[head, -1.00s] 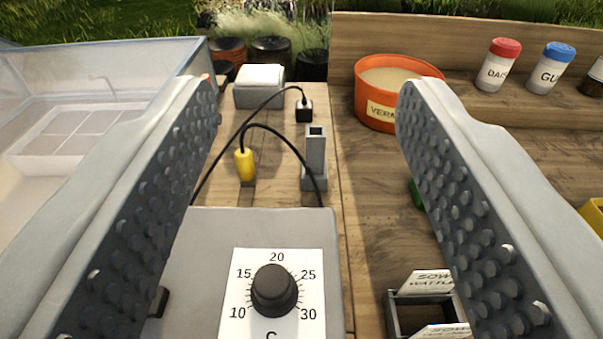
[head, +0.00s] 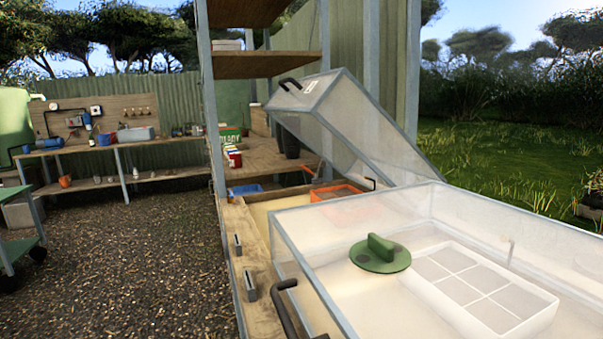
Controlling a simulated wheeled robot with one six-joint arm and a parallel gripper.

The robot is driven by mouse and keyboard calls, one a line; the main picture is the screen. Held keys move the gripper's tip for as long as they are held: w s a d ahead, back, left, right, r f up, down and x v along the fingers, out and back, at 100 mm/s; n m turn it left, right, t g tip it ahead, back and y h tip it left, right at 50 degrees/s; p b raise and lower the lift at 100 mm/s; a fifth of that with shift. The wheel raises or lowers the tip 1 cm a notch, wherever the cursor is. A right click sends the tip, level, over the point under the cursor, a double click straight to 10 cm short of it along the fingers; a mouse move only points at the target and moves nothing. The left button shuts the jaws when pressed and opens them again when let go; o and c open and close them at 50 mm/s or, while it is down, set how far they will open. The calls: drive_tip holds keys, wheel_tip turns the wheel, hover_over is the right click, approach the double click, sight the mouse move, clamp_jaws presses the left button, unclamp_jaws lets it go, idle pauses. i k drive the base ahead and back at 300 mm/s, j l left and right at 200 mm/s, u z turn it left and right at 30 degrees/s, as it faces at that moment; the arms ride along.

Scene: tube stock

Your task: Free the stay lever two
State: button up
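My gripper is out of view. Two small grey upright posts stand on the wooden bench edge, a far one (head: 238,245) and a near one (head: 249,286). I cannot tell whether either is stay lever two; no label shows.
An orange-red box (head: 335,190) lies beneath the raised lid. A shelf post (head: 212,100) rises at the bench's left. Gravel floor (head: 120,260) is open at left, with a green cart (head: 20,235) at its edge. A back bench (head: 110,145) holds tools.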

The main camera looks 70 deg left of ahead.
sight(314, 175)
drive_tip(key=j+u, duration=0.1)
drive_tip(key=j, duration=0.4)
drive_tip(key=j+u, duration=0.15)
drive_tip(key=j, duration=0.3)
drive_tip(key=i+j+u, duration=0.1)
drive_tip(key=j, duration=0.35)
drive_tip(key=i+j+u, duration=0.1)
drive_tip(key=j, duration=0.35)
drive_tip(key=i+j+u, duration=0.15)
drive_tip(key=j, duration=0.35)
drive_tip(key=i+j+u, duration=0.1)
drive_tip(key=j, duration=0.35)
drive_tip(key=i+j+u, duration=0.1)
drive_tip(key=j, duration=0.3)
drive_tip(key=i+j+u, duration=0.15)
drive_tip(key=j, duration=0.3)
